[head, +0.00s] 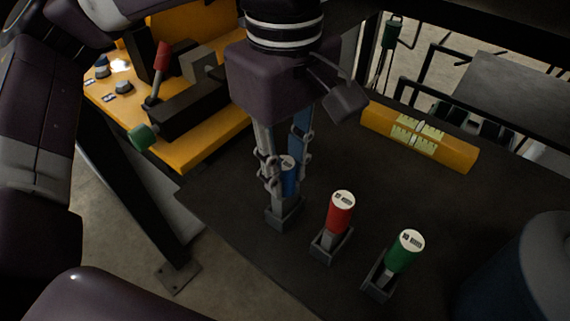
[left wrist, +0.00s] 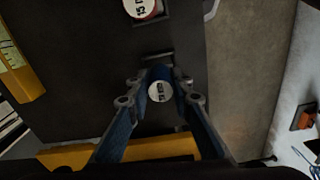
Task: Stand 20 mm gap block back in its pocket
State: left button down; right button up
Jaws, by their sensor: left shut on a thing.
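The 20 mm gap block (head: 289,181) has a blue grip, a pale labelled top and a grey lower part. My left gripper (head: 283,172) is shut on its blue grip, pointing down. The block is upright over a small grey pocket (head: 284,219) on the dark table; its lower end meets the pocket, but I cannot tell how deep it sits. In the left wrist view, the block's round top (left wrist: 160,91) shows between the fingertips (left wrist: 160,102). My right gripper is not in view.
A red gap block (head: 341,212) and a green one (head: 404,252) stand in neighbouring pockets to the right. A yellow spirit level (head: 418,136) lies behind. A yellow fixture (head: 185,150) with levers is at left. A grey cylinder (head: 525,275) stands at lower right.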

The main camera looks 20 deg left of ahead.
pick_arm(q)
jog(key=shift+f, duration=0.2)
jog(key=c, duration=1.6)
grip_release()
jog(key=shift+r, duration=0.1)
notch_tip(320, 180, up, 12)
